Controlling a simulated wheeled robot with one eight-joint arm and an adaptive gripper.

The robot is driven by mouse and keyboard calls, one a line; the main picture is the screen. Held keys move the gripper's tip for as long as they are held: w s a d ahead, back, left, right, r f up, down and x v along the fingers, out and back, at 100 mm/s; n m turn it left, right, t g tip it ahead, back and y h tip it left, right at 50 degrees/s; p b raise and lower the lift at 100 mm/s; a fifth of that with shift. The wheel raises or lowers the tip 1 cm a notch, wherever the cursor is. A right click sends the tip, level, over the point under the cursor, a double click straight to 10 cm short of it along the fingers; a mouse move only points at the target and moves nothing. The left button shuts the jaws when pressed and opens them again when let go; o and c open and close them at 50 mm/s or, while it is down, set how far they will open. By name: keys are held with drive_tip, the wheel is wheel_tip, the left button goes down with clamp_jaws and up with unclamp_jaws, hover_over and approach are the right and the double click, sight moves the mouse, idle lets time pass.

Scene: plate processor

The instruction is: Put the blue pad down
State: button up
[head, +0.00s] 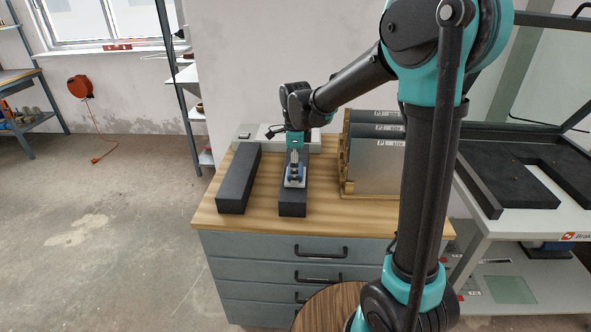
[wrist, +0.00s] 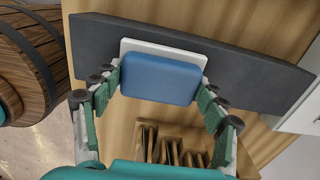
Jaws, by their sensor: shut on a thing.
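The blue pad (wrist: 160,78) has a rounded blue block on a white base plate. In the wrist view it is between the two fingers of my gripper (wrist: 159,82), which is shut on it. In the head view my gripper (head: 294,168) points down with the pad (head: 295,183) below it, over a long dark grey block (head: 292,208) on the wooden cabinet top. The dark block (wrist: 255,82) also shows behind the pad in the wrist view. I cannot tell whether the white base touches the block.
A second dark block (head: 237,180) lies to the left on the wooden top (head: 330,215). Upright grey plates in a wooden rack (head: 370,165) stand to the right. A light grey box (head: 255,132) is at the back. A barrel (wrist: 25,62) shows in the wrist view.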

drive_tip(key=o, duration=1.6)
drive_tip(key=shift+c, duration=0.2)
wheel_tip(320, 180, up, 12)
drive_tip(key=s+d+f+n+t, duration=0.1)
drive_tip(key=s+d+f+n, duration=0.5)
drive_tip(key=d, duration=0.1)
drive_tip(key=s+d+f+n+t, duration=0.1)
drive_tip(key=s+d+f+n, duration=0.5)
drive_tip(key=d+f, duration=0.1)
drive_tip(key=s+d+f+n+t, duration=0.2)
drive_tip(key=s+d+f+n, duration=0.4)
drive_tip(key=s+d, duration=0.1)
drive_tip(key=shift+s+d+f, duration=0.1)
drive_tip(key=shift+d+f, duration=0.15)
